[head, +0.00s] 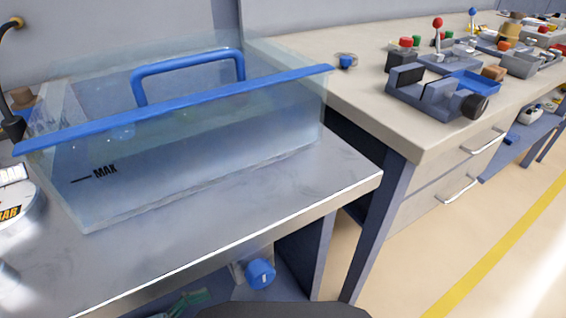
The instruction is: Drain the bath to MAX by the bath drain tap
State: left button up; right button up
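The bath (205,160) is a clear tank on the metal bench top, with a blue rail along its upper front edge and a blue handle (188,66). A black MAX mark (103,172) with a short line is on its front wall at the left. Bluish liquid shows inside; its surface seems above the MAX line, but the exact level is hard to read through the glass. A blue round knob (261,273) with a white mark sits on a grey mount below the bench's front edge; it looks like the drain tap. Neither gripper is in view.
The metal bench top (300,190) is clear in front and right of the bath. A round white labelled object (18,205) is at the left edge. A beige workbench (320,60) with vises stands at right. A green item (188,302) lies below the bench.

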aim_at(260, 274)
jog(key=k, duration=0.95)
jog(key=z, duration=0.05)
